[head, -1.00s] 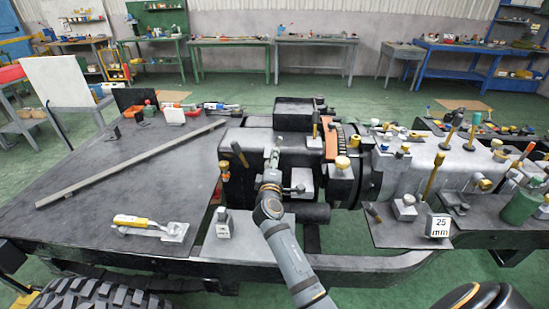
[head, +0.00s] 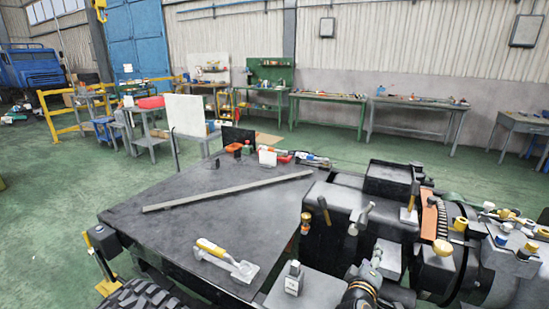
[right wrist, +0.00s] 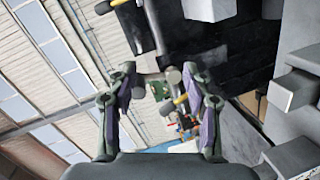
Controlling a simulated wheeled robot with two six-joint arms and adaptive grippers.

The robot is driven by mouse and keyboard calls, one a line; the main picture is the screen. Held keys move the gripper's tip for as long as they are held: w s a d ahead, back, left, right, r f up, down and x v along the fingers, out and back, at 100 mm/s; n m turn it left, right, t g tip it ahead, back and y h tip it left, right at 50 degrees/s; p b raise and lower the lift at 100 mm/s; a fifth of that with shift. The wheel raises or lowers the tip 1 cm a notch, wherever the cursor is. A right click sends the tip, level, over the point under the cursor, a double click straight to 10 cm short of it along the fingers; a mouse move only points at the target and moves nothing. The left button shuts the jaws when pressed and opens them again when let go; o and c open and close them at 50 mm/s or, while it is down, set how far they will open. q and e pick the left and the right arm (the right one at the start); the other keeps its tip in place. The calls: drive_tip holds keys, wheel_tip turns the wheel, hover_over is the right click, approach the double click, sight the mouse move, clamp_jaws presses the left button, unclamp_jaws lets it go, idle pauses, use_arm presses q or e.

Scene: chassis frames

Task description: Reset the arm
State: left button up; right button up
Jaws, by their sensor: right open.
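My right arm comes in at the bottom edge of the head view, and its gripper (head: 374,268) is low among the dark machine blocks. In the right wrist view the right gripper (right wrist: 160,88) has its two fingers spread apart, open, with nothing held between them. A grey-headed tool (right wrist: 173,75) and a yellow handle show beyond the fingers. A grey hammer-like tool (head: 361,218) stands upright on the chassis just above this gripper in the head view. My left gripper is not in view.
The dark chassis plate (head: 200,225) carries a long grey bar (head: 228,192) and a yellow-handled tool (head: 212,250). A small grey block (head: 293,279) is near the arm. Workbenches (head: 325,97) line the wall. Green floor is free at left.

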drive_tip(key=s+f+m+g+y, duration=0.45)
drive_tip(key=s+f, duration=0.55)
drive_tip(key=s, duration=0.3)
drive_tip(key=s+a+f+m+g+y, duration=0.25)
drive_tip(key=s+a+g+y, duration=0.35)
drive_tip(key=s, duration=0.6)
drive_tip(key=s+d+f+h, duration=0.1)
drive_tip(key=s+f+h, duration=0.15)
drive_tip(key=f, duration=2.45)
drive_tip(key=s+d+f+g, duration=0.1)
drive_tip(key=s+f, duration=1.4)
drive_tip(key=s, duration=0.4)
drive_tip(key=shift+d+f+y+p, duration=0.2)
drive_tip(key=shift+f+y+p, duration=0.1)
drive_tip(key=shift+p, duration=0.05)
